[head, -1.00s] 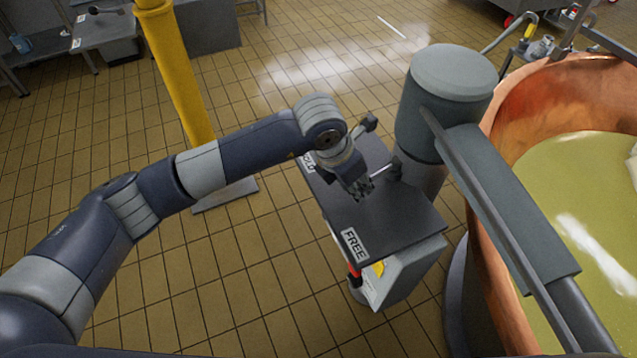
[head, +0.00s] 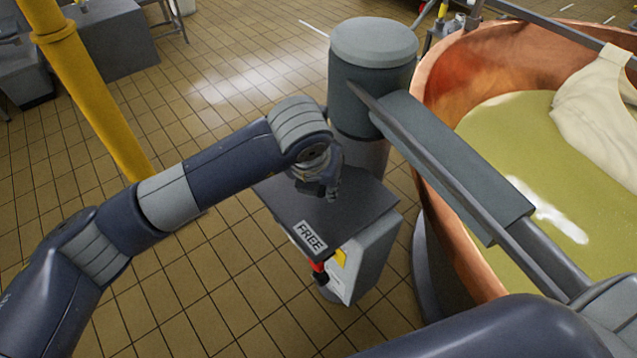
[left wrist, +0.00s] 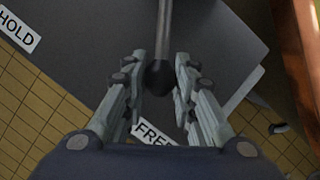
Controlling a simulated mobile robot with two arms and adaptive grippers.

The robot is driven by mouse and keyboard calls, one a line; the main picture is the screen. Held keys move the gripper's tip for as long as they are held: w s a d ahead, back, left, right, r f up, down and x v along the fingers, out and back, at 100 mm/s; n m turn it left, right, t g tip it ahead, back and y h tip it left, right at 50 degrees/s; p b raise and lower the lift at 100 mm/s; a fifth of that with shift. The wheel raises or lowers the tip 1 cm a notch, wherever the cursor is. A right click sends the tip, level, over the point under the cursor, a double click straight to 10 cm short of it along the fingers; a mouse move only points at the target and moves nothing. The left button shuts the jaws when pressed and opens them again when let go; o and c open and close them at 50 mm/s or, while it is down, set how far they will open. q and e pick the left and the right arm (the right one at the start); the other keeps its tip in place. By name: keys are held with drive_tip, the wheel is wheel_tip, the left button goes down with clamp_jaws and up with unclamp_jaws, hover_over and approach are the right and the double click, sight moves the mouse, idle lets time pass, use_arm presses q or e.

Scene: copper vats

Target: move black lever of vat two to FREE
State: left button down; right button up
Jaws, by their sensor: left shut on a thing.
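The black lever shows in the left wrist view as a grey rod with a dark ball knob (left wrist: 159,78). My left gripper (left wrist: 160,85) is shut on the knob, with one finger on each side of it. In the head view my left gripper (head: 328,188) is over the dark top plate (head: 350,213) of the box beside the vat, and it hides the lever there. The FREE label (head: 310,236) is at the plate's near edge, close to the gripper. The HOLD label (left wrist: 18,30) is at the upper left in the wrist view. My right gripper is out of view.
A grey column (head: 373,75) stands behind the plate, with a grey beam (head: 450,160) reaching over the copper vat (head: 440,90) at right. A yellow post (head: 85,90) stands at left. The tiled floor (head: 220,290) in front of the box is clear.

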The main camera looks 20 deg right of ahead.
use_arm(q)
drive_tip(key=shift+s, duration=0.1)
drive_tip(key=c, duration=1.3)
unclamp_jaws()
drive_tip(key=shift+d, duration=0.1)
drive_tip(key=v, duration=1.2)
